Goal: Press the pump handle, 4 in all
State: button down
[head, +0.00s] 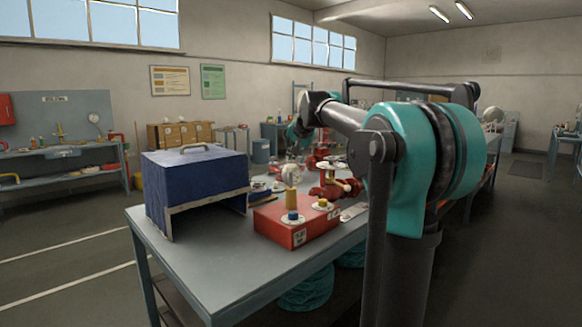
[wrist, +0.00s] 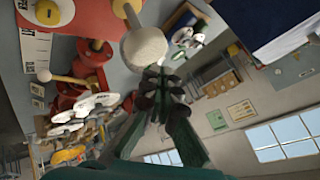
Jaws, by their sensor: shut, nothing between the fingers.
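A red pump-like fitting (head: 330,186) stands on the bench behind a red box (head: 297,226). In the wrist view, red parts with a tan, pale-ended handle (wrist: 66,79) show at left. A large pale rounded knob (wrist: 145,47) on a short stem hangs close to my fingertips in that view; I cannot tell whether they touch. My gripper (wrist: 160,75) is shut and empty, its dark fingers together. In the head view my gripper (head: 299,150) is small, above the bench behind the box. I cannot tell which part is the pump handle.
A dark blue open-fronted case (head: 196,183) stands left of the red box. The box top carries a tan post (head: 291,201) and round white fittings with blue and yellow centres. The front left of the bench (head: 215,265) is clear. White lever-like parts (wrist: 88,108) show in the wrist view.

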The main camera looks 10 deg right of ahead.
aim_at(293, 166)
jog(key=shift+f, duration=0.4)
jog(key=shift+f, duration=2.15)
dwell(2.1)
jog(key=shift+r, duration=2.55)
jog(key=shift+r, duration=0.1)
jog(key=shift+r, duration=2.45)
